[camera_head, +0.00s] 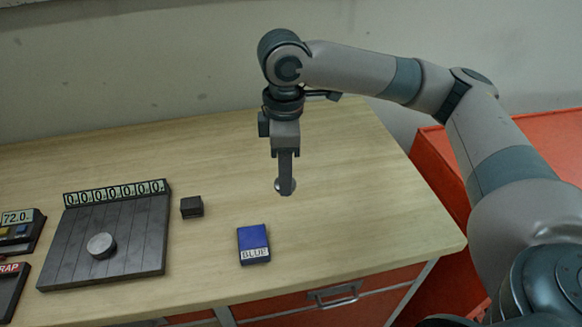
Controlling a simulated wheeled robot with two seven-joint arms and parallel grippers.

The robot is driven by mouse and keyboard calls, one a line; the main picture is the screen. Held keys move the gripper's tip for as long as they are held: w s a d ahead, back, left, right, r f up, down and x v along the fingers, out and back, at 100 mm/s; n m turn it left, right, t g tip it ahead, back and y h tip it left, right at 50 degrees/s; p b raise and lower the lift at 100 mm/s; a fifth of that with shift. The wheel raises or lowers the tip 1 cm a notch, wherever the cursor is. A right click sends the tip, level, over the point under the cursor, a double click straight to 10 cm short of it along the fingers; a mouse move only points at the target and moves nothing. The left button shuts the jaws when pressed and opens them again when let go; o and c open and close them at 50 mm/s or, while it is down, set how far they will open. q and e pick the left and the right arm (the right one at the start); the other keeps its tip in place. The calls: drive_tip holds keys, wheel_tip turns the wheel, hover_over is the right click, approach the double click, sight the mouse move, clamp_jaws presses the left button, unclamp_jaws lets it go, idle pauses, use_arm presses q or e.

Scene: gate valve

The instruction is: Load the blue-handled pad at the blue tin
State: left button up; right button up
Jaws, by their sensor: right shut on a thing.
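The blue tin (253,237) is a flat blue box with a white "BLUE" label on its front. It lies near the front of the wooden table. My right gripper (285,188) points down above the table, behind and to the right of the tin. My left gripper is not in view.
A dark slatted board (130,240) with a number display and a grey disc (101,245) lies at left. A small black block (191,207) sits between board and tin. Other devices (18,230) stand at the far left. The table's right side is clear.

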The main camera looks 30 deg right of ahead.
drive_tip(key=m, duration=0.2)
drive_tip(key=a+m, duration=0.1)
drive_tip(key=m, duration=0.1)
drive_tip(key=f+m, duration=0.1)
drive_tip(key=m, duration=0.2)
drive_tip(key=shift+w+a+f, duration=0.1)
drive_tip(key=shift+w+a, duration=0.1)
drive_tip(key=shift+a, duration=0.1)
drive_tip(key=m, duration=0.4)
drive_tip(key=a+f+m, duration=0.1)
drive_tip(key=shift+w+a+m, duration=0.1)
drive_tip(key=shift+w+m, duration=0.05)
drive_tip(key=shift+m, duration=0.25)
